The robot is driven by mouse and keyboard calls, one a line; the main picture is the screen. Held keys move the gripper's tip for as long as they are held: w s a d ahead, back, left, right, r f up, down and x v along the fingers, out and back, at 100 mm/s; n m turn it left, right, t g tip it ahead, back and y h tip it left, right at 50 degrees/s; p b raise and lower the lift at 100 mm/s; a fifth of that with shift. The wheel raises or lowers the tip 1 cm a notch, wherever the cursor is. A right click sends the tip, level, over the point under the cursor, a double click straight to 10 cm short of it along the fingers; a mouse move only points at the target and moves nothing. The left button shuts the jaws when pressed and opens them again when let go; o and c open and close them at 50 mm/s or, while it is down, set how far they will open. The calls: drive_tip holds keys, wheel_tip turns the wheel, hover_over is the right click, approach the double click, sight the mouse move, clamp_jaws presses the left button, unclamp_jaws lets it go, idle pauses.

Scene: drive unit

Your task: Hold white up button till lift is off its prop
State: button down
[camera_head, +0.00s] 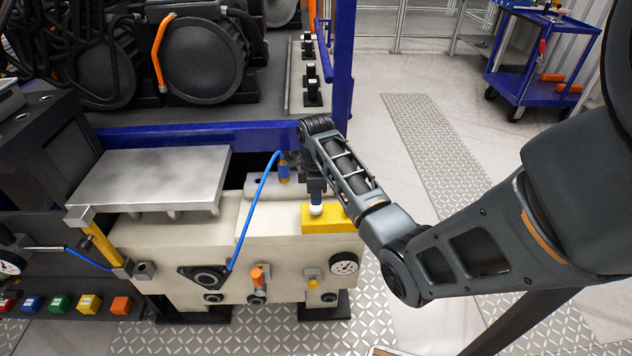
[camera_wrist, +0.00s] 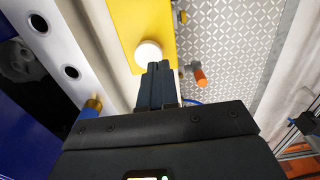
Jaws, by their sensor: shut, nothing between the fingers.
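The white button (camera_head: 316,209) sits on a yellow box (camera_head: 340,222) at the right end of the cream machine block. My gripper (camera_head: 316,198) points down at it, fingers shut and empty. In the wrist view the fingertips (camera_wrist: 158,68) overlap the lower right edge of the white button (camera_wrist: 148,52); I cannot tell whether they press it. The flat grey plate (camera_head: 150,178), which looks like the lift, lies level over the block. A yellow bar (camera_head: 103,243), perhaps the prop, slants at the plate's front left corner. Whether the plate rests on it is unclear.
A blue hose (camera_head: 254,210) arches left of my gripper. A blue frame post (camera_head: 342,60) stands behind my wrist. A gauge (camera_head: 344,263) and an orange knob (camera_head: 258,272) are on the block's front. Coloured buttons (camera_head: 60,304) line the lower left.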

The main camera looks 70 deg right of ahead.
sight(316, 211)
drive_tip(key=shift+f, duration=1.6)
